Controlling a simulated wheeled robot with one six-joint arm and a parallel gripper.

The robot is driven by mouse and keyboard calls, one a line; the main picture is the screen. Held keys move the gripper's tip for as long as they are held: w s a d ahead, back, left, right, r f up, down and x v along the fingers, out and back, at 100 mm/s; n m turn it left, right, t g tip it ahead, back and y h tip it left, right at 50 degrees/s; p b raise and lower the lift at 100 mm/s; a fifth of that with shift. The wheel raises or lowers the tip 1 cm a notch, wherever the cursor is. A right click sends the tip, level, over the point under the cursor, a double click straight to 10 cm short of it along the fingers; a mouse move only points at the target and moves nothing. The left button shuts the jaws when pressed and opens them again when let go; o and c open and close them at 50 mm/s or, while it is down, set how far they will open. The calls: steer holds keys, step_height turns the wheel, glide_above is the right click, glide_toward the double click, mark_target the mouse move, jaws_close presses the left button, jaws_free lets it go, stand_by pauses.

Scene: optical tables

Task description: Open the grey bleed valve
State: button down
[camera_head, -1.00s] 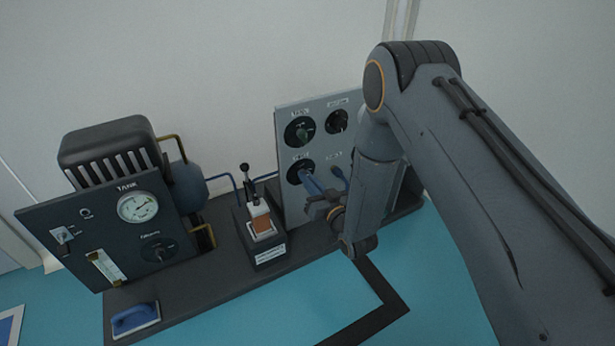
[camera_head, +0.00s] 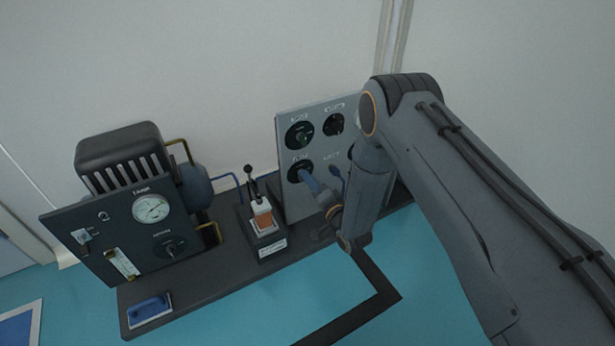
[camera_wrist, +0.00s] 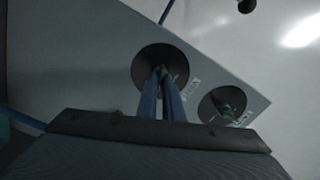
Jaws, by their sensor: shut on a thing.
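A grey panel (camera_head: 322,152) carries several round black dials with knobs; their labels are too blurred to read. My gripper (camera_head: 304,176) reaches the lower-left dial (camera_head: 295,167) with its two blue fingers. In the wrist view, the fingertips (camera_wrist: 160,72) are closed together at the centre of that dial (camera_wrist: 149,64), shut on its small knob. The fingers mostly hide the knob, so its colour and turn angle are unclear. I cannot tell for certain that it is the grey bleed valve. The upper-left dial (camera_head: 299,135) has a greenish knob, also visible in the wrist view (camera_wrist: 232,97).
A dark panel (camera_head: 110,225) with a gauge (camera_head: 151,209) stands at left before a black-housed machine (camera_head: 125,150). Between the panels is a small box with a lever (camera_head: 252,187). A blue-handled block (camera_head: 150,310) lies at the bench's front left. My arm covers the grey panel's right side.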

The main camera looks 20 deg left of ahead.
steer(key=shift+f+m+p, duration=0.1)
steer(key=shift+m+p, duration=0.6)
steer(key=shift+m, duration=1.4)
steer(key=c, duration=1.9)
jaws_free()
steer(key=shift+p+v, duration=1.2)
steer(key=shift+v, duration=2.75)
steer(key=shift+w, duration=0.1)
